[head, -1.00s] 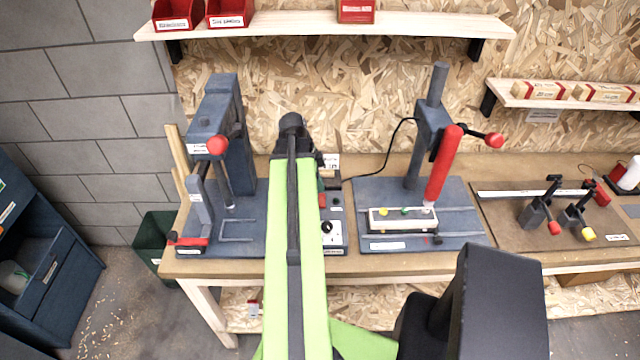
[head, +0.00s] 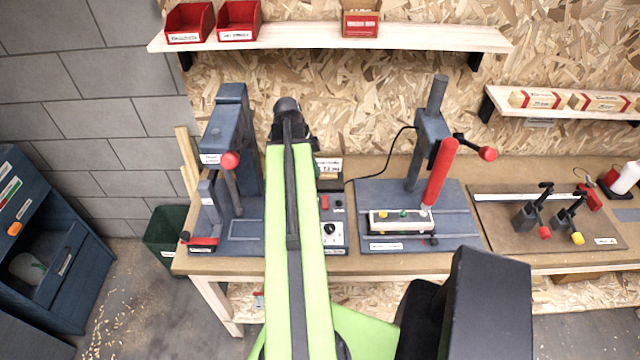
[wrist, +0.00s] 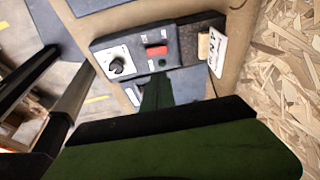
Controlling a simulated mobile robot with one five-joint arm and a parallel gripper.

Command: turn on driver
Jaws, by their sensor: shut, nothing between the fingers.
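The red driver (head: 440,172) hangs upright on a grey stand (head: 419,150), above a white fixture (head: 402,222) on the bench. The control box (head: 334,236) left of that stand is partly hidden by my arm in the head view. In the wrist view the control box (wrist: 135,58) shows a knob (wrist: 117,67) on a white plate, a red rocker switch (wrist: 156,50) and a small dark button (wrist: 162,62). My gripper (wrist: 158,84) is shut and empty, its tip showing just below the switch and button. I cannot tell whether it touches the box.
A grey press (head: 232,150) with a red knob stands left of my arm. Toggle clamps (head: 540,212) sit on a board at right. A shelf (head: 320,38) with red bins runs above. A green bin (head: 168,236) stands on the floor at left.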

